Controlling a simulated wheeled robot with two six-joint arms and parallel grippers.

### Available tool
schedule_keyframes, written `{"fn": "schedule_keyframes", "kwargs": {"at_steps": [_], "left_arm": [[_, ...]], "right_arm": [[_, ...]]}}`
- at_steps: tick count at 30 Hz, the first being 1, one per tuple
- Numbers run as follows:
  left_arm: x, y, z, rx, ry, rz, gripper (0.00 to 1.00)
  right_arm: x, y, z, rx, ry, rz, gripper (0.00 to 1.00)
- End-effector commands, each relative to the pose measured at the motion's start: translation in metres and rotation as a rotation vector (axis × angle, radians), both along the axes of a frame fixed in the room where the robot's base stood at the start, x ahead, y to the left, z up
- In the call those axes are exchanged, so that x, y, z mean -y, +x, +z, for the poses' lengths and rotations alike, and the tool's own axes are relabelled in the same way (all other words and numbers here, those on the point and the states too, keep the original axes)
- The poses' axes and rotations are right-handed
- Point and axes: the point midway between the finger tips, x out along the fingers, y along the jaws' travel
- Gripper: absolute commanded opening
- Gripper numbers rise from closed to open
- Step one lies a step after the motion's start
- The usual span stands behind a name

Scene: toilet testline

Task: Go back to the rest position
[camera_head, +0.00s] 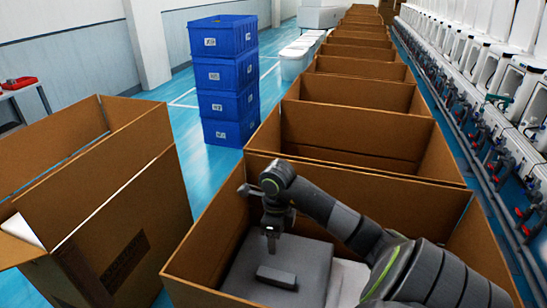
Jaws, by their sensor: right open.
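My right arm comes in from the lower right and reaches over the nearest open cardboard box (225,283). My right gripper (271,240) points down inside that box's opening, above a grey flat-topped item (318,262). It is open, and nothing shows held in it. A small dark block (277,277) shows just below the gripper, over the grey item; I cannot tell whether they touch. My left gripper and left arm are not in view. Part of a white item in the box is hidden by my right arm.
A row of open cardboard boxes (352,130) runs away behind. Another open box (130,215) stands at left. Stacked blue crates (222,75) stand behind it. White toilets on a test line (490,65) run along the right. Blue floor (195,160) is clear between left box and crates.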

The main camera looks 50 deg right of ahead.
Motion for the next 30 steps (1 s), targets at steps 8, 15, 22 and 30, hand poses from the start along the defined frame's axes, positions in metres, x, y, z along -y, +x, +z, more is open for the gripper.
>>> {"fn": "schedule_keyframes", "kwargs": {"at_steps": [8, 15, 22, 30], "left_arm": [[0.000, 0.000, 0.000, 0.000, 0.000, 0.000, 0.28], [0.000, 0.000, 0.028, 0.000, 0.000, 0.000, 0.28], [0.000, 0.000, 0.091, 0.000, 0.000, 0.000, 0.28], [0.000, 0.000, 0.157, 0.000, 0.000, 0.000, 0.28]], "right_arm": [[0.000, 0.000, 0.005, -0.001, 0.000, 0.000, 0.58], [0.000, 0.000, 0.033, -0.001, 0.000, 0.000, 0.58], [0.000, 0.000, 0.096, -0.001, 0.000, 0.000, 0.58], [0.000, 0.000, 0.162, -0.001, 0.000, 0.000, 0.58]]}}
